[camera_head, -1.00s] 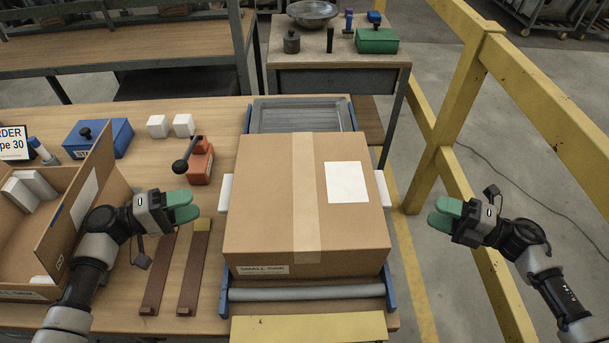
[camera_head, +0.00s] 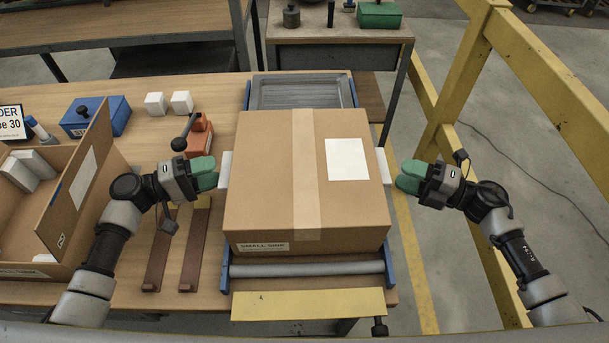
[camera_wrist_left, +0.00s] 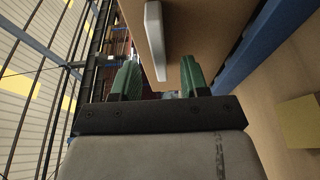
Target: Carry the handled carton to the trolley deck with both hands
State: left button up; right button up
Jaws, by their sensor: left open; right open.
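The handled carton (camera_head: 262,192) is a closed brown box with a tape strip and a "SMALL SINK" label. It sits on a roller stand on the bench. It has a white left handle (camera_head: 225,170) and a white right handle (camera_head: 384,166). My left gripper (camera_head: 208,174) is open, with green fingertips close beside the left handle. In the left wrist view the white handle (camera_wrist_left: 155,42) lies ahead of the two open fingers (camera_wrist_left: 160,80). My right gripper (camera_head: 408,176) is open, its fingertips a short gap right of the right handle. I cannot identify the trolley deck.
An open carton (camera_head: 85,205) stands at the left under my left arm. A red tool (camera_head: 199,138), a blue box (camera_head: 95,116) and white blocks lie behind it. A yellow railing (camera_head: 545,85) runs along the right. A yellow plate (camera_head: 308,304) lies in front of the rollers (camera_head: 307,268).

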pick_arm(q)
jog(key=shift+x, duration=1.3)
pick_arm(e)
jog(key=shift+x, duration=1.85)
pick_arm(q)
jog(key=shift+c, duration=0.3)
pick_arm(e)
jog(key=shift+c, duration=0.3)
pick_arm(q)
grip_shut()
pick_arm(e)
grip_shut()
pick_arm(q)
jog(key=shift+f, duration=0.1)
pick_arm(e)
jog(key=shift+f, duration=0.1)
